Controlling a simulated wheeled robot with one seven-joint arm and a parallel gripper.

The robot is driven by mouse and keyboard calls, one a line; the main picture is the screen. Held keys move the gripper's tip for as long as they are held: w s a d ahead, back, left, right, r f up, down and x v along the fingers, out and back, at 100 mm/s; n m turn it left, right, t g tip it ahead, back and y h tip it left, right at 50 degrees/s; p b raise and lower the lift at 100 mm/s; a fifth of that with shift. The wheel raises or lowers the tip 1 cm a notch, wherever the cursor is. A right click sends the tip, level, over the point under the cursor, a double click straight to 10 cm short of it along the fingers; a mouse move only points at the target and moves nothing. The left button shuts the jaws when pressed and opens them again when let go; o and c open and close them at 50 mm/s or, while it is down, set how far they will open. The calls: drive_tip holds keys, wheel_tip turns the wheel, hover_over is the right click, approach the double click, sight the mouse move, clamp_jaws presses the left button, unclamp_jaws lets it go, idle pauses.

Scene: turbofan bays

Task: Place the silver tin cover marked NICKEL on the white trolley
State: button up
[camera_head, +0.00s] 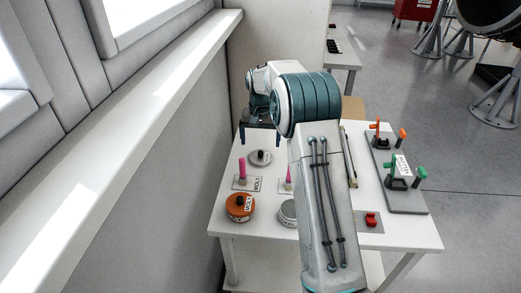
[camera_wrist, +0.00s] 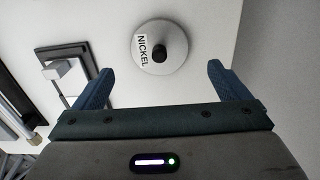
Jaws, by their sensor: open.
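The silver tin cover (camera_wrist: 172,62) lies flat on a white surface in the wrist view. It is a round disc with a black knob and a white label reading NICKEL. My gripper (camera_wrist: 160,68) is open and empty, its blue fingers spread either side of the cover's near side, apart from it. In the head view, my gripper (camera_head: 260,141) is over the far left of the white table (camera_head: 225,226). A silver disc with a black knob (camera_head: 267,160) lies just in front; its label is unreadable there. I cannot tell which white furniture is the trolley.
An orange tin (camera_head: 240,212) and a grey tin (camera_head: 287,216) stand at the table's front left. Pink pegs (camera_head: 242,168), a red part (camera_head: 371,219) and a grey board (camera_head: 408,204) with clamps share the table. A wall (camera_head: 180,190) runs along the left. Another white table (camera_head: 346,60) stands behind.

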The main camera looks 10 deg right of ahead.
sight(260, 151)
wheel_tip(260, 151, up, 6)
drive_tip(key=s+r+n+t, duration=0.1)
drive_tip(key=s+r, duration=0.3)
drive_tip(key=s, duration=0.5)
drive_tip(key=s+r+n, duration=0.1)
drive_tip(key=s+r, duration=0.3)
drive_tip(key=s, duration=0.4)
drive_tip(key=s+f+t, duration=0.1)
drive_tip(key=s+f, duration=0.1)
drive_tip(key=s, duration=0.8)
drive_tip(key=s+f+n+t, duration=0.1)
drive_tip(key=s+f, duration=0.1)
drive_tip(key=s, duration=0.8)
drive_tip(key=shift+s+a+f, duration=0.15)
drive_tip(key=shift+s+f, duration=0.05)
drive_tip(key=shift+f, duration=0.05)
